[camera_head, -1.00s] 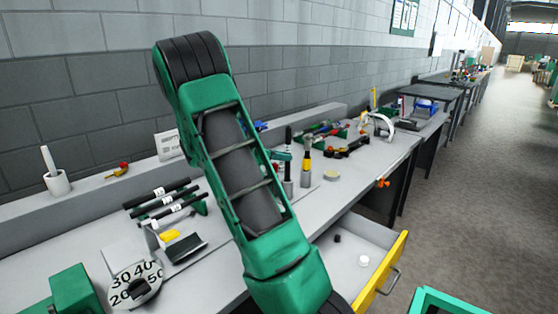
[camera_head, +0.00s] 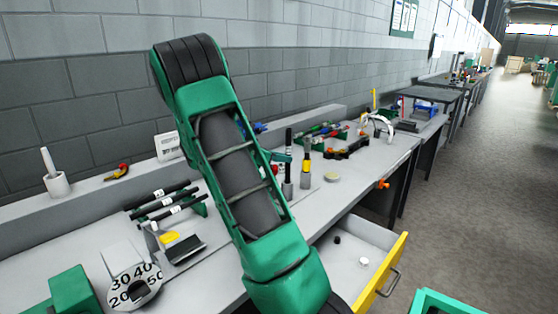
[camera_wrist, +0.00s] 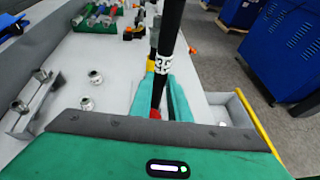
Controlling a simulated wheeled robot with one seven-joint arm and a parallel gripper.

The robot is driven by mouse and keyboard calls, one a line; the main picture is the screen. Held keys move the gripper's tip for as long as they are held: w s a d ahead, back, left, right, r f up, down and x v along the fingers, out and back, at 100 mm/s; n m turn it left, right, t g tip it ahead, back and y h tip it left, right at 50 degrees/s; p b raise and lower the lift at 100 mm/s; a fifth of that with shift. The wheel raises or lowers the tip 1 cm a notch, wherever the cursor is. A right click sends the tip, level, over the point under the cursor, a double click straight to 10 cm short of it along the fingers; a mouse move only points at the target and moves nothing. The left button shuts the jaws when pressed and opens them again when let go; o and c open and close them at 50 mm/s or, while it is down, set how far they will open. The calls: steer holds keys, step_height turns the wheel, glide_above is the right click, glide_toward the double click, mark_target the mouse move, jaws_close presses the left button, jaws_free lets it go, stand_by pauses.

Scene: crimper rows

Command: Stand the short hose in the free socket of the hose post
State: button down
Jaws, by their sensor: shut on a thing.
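My gripper (camera_wrist: 160,100) is shut on a black hose (camera_wrist: 169,30) with a white printed band, seen close up in the wrist view. In the head view the black hose (camera_head: 288,142) stands about upright beside my green fingertips (camera_head: 279,157). Directly below it is a grey cylinder (camera_head: 288,191); I cannot tell whether the hose's lower end is inside it or just in front or above. A second grey cylinder (camera_head: 305,181), with a yellow-banded black piece upright in it, stands just to the right. My forearm hides part of the bench to the left.
Several labelled black hoses (camera_head: 163,200) lie on a rack at left. A numbered dial (camera_head: 133,275) is at front left. A grey drawer with a yellow front (camera_head: 385,275) stands open at right. A round beige disc (camera_head: 332,176) lies near the cylinders.

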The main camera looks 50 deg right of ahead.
steer(key=shift+f, duration=1.1)
stand_by(0.6)
steer(key=c, duration=1.6)
jaws_free()
steer(key=v, duration=1)
steer(key=shift+w+a+r, duration=0.15)
steer(key=shift+a, duration=0.2)
